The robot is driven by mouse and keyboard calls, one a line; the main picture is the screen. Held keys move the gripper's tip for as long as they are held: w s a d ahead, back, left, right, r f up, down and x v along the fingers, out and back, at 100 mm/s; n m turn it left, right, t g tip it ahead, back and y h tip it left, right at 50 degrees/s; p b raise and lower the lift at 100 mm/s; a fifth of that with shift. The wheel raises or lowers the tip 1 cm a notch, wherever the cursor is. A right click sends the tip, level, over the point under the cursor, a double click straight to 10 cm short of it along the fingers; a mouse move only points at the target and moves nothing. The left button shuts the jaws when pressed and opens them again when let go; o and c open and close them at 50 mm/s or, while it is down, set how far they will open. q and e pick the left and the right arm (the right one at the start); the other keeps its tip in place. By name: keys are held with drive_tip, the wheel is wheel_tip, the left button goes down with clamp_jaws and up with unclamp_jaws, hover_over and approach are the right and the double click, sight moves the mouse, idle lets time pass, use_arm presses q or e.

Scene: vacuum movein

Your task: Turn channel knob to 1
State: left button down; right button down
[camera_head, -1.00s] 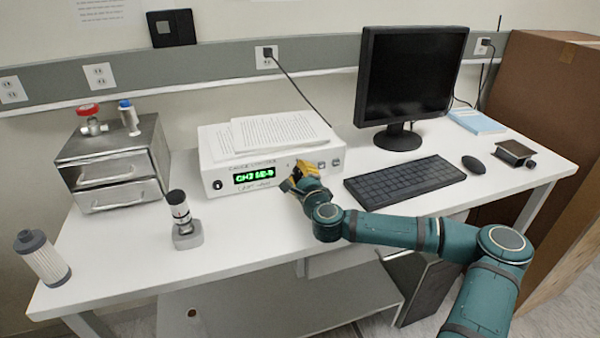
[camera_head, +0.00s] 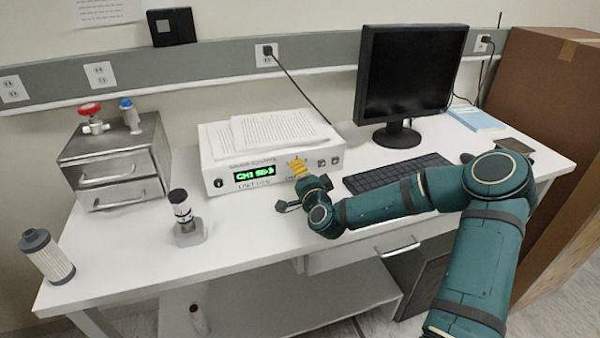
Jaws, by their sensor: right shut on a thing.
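The white controller box (camera_head: 222,153) stands on the table with a lit green display (camera_head: 254,174) on its front; the small text is blurred but seems to start with "CH". A small dark knob (camera_head: 218,184) sits at the left of the front panel. My right gripper (camera_head: 296,165) has its yellow fingers at the right half of the panel, shut on the channel knob, which they hide. The gripper's dark body hangs in front of and below the fingers. My left gripper is not in view.
Papers (camera_head: 278,131) lie on the box. A metal drawer unit (camera_head: 115,160) and a small dark-topped device (camera_head: 186,217) stand to the left. A keyboard (camera_head: 385,178) and monitor (camera_head: 412,75) are to the right. The front table strip is partly clear.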

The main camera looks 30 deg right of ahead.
drive_tip(key=shift+n, duration=0.7)
drive_tip(key=c, duration=1)
unclamp_jaws()
drive_tip(key=shift+o, duration=0.2)
drive_tip(key=v, duration=1.2)
